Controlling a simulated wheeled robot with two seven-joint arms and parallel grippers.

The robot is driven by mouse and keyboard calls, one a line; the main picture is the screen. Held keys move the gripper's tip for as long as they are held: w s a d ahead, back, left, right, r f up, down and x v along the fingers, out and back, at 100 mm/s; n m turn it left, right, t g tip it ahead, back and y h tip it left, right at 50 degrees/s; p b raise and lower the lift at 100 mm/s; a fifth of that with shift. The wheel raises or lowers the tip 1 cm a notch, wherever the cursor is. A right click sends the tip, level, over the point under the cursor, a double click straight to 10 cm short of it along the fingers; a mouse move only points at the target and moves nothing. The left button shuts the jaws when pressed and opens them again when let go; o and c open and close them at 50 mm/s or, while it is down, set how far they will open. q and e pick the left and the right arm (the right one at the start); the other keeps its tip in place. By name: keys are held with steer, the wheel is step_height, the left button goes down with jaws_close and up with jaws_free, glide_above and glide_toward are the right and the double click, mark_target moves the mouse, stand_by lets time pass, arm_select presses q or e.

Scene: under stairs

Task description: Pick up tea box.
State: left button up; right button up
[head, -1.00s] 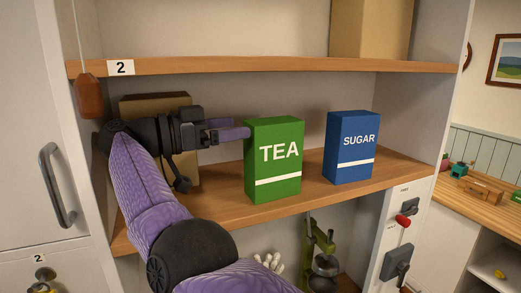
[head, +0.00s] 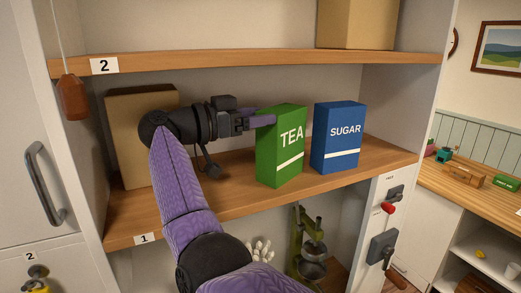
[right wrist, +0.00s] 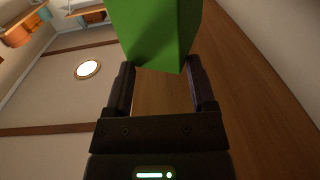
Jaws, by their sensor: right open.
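The green tea box (head: 279,150) stands upright on the lower shelf in the head view, turned at an angle so its left side shows. My right gripper (head: 264,121) reaches from the left, its purple fingers at the upper left side of the box. In the right wrist view the open fingers (right wrist: 162,75) have the green box (right wrist: 158,30) at their tips. I cannot tell how far it lies between them. My left gripper is not in view.
The blue sugar box (head: 338,137) stands close to the right of the tea box. A brown box (head: 120,150) is behind my arm at the left. The upper shelf (head: 250,60) runs above. The front strip of the lower shelf (head: 225,200) is clear.

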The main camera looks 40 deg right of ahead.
jaws_close()
stand_by(1.1)
